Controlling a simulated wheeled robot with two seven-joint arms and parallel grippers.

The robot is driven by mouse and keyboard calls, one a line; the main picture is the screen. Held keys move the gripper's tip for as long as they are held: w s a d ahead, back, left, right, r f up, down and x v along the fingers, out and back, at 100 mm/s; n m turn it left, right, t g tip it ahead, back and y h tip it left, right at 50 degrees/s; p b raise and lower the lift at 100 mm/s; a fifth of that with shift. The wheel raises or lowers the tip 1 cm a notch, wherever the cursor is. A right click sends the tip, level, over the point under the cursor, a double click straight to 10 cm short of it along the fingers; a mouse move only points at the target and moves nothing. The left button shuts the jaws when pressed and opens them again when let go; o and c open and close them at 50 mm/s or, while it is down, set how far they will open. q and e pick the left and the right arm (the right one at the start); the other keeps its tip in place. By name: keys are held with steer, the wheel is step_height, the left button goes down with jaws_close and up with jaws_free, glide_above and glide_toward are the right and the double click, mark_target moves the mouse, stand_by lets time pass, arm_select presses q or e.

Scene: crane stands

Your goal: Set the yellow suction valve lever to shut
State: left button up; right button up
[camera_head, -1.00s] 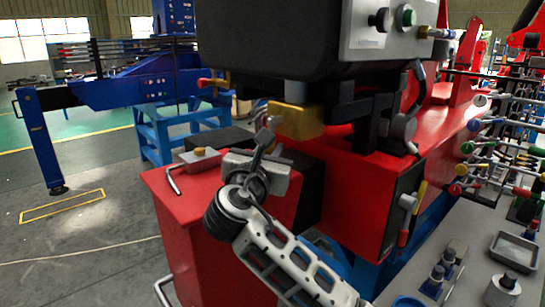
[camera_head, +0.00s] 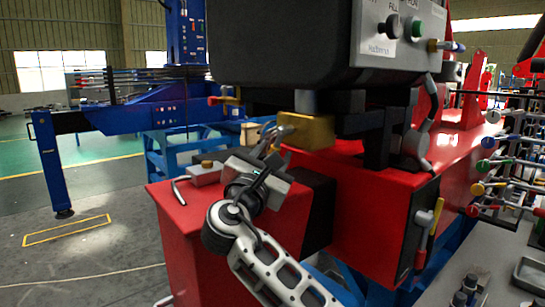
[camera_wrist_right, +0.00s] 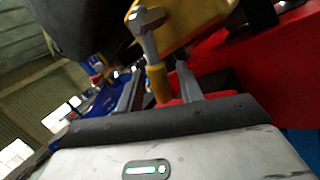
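A lever with a yellow grip (camera_wrist_right: 158,84) and a grey metal shank hangs from a yellow valve block (camera_wrist_right: 195,22) in the right wrist view. My right gripper (camera_wrist_right: 158,82) has its two grey fingers apart, one on each side of the yellow grip, with gaps visible. In the head view the yellow block (camera_head: 318,132) sits above the red tank, under the dark box. My right gripper (camera_head: 276,142) is just left of that block and hides most of the lever. My left gripper is not in view.
The dark control box (camera_head: 285,45) overhangs the valve block closely. Another yellow-handled lever (camera_head: 437,215) is at the right. Open floor lies left.

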steer(key=b+v, duration=0.3)
steer(key=v, duration=1.3)
steer(key=shift+d, duration=0.1)
